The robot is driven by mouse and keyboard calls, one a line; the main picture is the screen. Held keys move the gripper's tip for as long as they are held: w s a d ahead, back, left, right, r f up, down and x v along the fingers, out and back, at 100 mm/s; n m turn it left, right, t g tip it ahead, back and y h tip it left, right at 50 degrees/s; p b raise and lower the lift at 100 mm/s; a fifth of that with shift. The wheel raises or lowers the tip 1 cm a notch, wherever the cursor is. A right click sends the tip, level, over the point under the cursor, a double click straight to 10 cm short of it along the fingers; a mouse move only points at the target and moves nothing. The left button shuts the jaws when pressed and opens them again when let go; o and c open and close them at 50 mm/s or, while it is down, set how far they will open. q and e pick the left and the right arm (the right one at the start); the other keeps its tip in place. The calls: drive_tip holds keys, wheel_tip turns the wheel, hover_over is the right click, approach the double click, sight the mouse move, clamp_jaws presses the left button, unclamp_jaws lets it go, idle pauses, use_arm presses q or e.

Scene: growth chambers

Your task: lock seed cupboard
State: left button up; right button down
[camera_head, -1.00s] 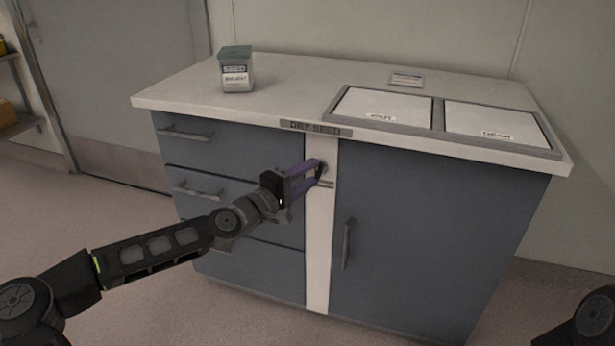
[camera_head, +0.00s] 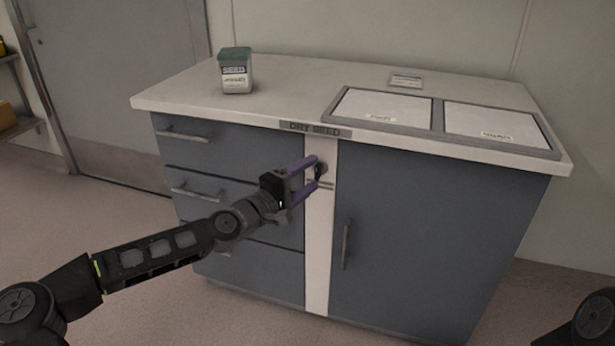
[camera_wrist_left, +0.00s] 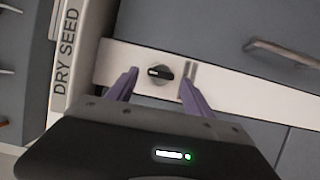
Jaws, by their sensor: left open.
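The seed cupboard (camera_head: 430,230) is a blue-grey cabinet with a "DRY SEED" label (camera_head: 315,129) under its white top. Its door at the right looks closed, with a vertical handle (camera_head: 346,246). A white strip (camera_head: 318,250) between drawers and door carries a small round lock knob with a dark bar, seen clearly in the left wrist view (camera_wrist_left: 160,73). My left gripper (camera_head: 318,172) is open in front of the strip. In the left wrist view its purple fingers (camera_wrist_left: 158,84) lie on either side of the knob; contact cannot be told. My right gripper is out of view.
Several drawers with bar handles (camera_head: 186,134) are left of the strip. A seed box (camera_head: 236,72) with a green lid and a tray with two white panels (camera_head: 440,133) are on the top. Floor is clear at the left.

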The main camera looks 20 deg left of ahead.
use_arm(q)
drive_tip(key=p+v, duration=0.1)
drive_tip(key=v, duration=0.6)
drive_tip(key=shift+s+a+p, duration=0.2)
drive_tip(key=shift+s+p, duration=0.15)
drive_tip(key=shift+p, duration=0.05)
drive_tip(key=shift+d+f, duration=0.1)
